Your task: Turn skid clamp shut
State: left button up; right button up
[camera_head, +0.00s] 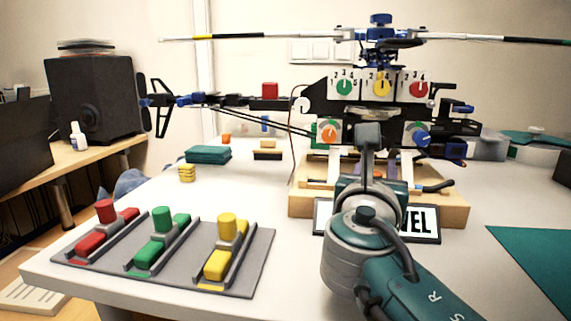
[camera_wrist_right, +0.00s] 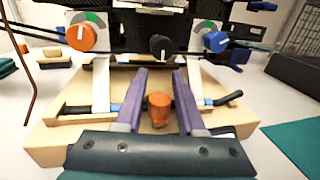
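The skid clamp appears to be the small orange knob (camera_wrist_right: 158,108) on the wooden stand (camera_wrist_right: 55,135), between the two skids of the model helicopter. In the right wrist view the two purple-grey fingers of my right gripper (camera_wrist_right: 160,76) are apart, one on each side of the knob, with gaps showing. Nothing is held. In the head view my right gripper (camera_head: 376,172) reaches in over the front of the stand and hides much of the clamp area. My left gripper is not in view.
The helicopter (camera_head: 375,97) stands on the wooden stand, with orange (camera_wrist_right: 80,37), black (camera_wrist_right: 160,47) and blue (camera_wrist_right: 215,41) knobs above my fingers. A grey tray (camera_head: 262,250) with red, green and yellow sliders lies front left. A sign (camera_head: 424,219) leans before the stand.

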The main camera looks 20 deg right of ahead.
jog(key=p+v, duration=0.1)
jog(key=v, duration=0.9)
jog(key=shift+p, duration=0.4)
jog(key=shift+d, duration=0.1)
